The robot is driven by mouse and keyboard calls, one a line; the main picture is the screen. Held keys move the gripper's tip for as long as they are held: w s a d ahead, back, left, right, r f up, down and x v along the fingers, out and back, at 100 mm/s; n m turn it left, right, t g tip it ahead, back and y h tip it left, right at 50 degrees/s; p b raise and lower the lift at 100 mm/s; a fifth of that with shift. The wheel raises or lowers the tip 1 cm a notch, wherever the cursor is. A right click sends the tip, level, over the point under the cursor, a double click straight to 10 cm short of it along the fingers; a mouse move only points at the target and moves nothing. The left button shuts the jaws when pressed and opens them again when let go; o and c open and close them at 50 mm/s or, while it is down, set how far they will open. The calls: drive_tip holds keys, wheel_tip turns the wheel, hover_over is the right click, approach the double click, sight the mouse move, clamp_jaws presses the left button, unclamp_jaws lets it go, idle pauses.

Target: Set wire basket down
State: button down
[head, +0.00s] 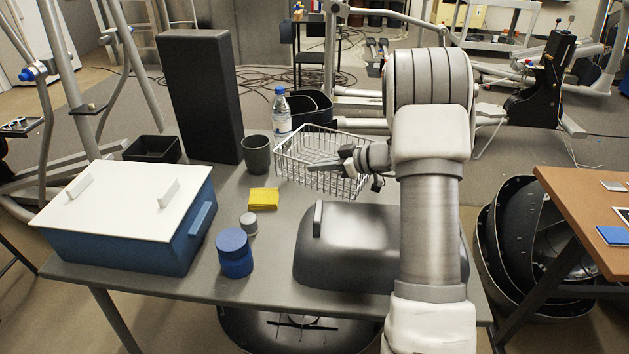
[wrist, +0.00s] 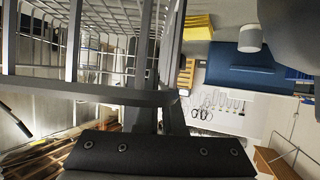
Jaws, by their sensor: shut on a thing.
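The wire basket (head: 318,158) is a silvery mesh basket near the back of the grey table (head: 205,285). My gripper (head: 343,165) reaches in from the right and is shut on the basket's near right side. In the wrist view the basket's wire mesh (wrist: 112,20) fills the upper left, close to the fingers (wrist: 160,100). The basket looks slightly tilted in the head view. I cannot tell whether its bottom touches the table. My arm hides part of the table's right side.
A grey cup (head: 257,154), a water bottle (head: 281,112) and a dark bin (head: 306,107) stand close by. A dark domed case (head: 345,250) lies in front. A yellow pad (head: 264,198), blue jar (head: 234,252) and blue box (head: 125,235) are to the left.

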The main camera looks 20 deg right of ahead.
sight(319, 191)
drive_tip(key=shift+f, duration=1.8)
drive_tip(key=shift+f+b, duration=0.2)
drive_tip(key=shift+b, duration=0.4)
drive_tip(key=c, duration=1)
unclamp_jaws()
drive_tip(key=shift+c, duration=0.2)
drive_tip(key=shift+r, duration=0.1)
